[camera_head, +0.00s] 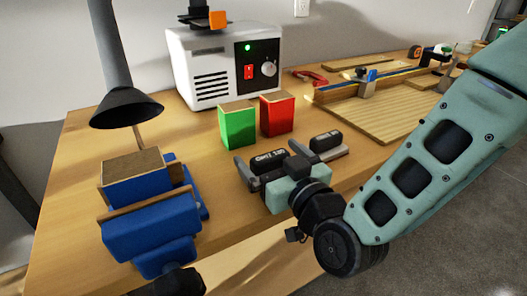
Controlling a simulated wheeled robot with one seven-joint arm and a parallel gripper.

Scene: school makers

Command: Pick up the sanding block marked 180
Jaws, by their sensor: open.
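A black block with white lettering that reads like "Grit 180" (268,160) lies on the wooden bench. My gripper (268,154) is low over the bench with its fingers open, one on each side of this block. The picture does not show whether either finger touches it. The gripper's body hides the near part of the block. A second black block (325,141) with a pale base lies just to the right of my gripper. Its marking is too small to read.
A green block (238,127) and a red block (277,114) stand just behind. A white power box (212,75) is at the back. A blue vise (152,228), a blue block (133,186) and a dark lamp (126,108) are at left. A wooden board (385,120) lies at right.

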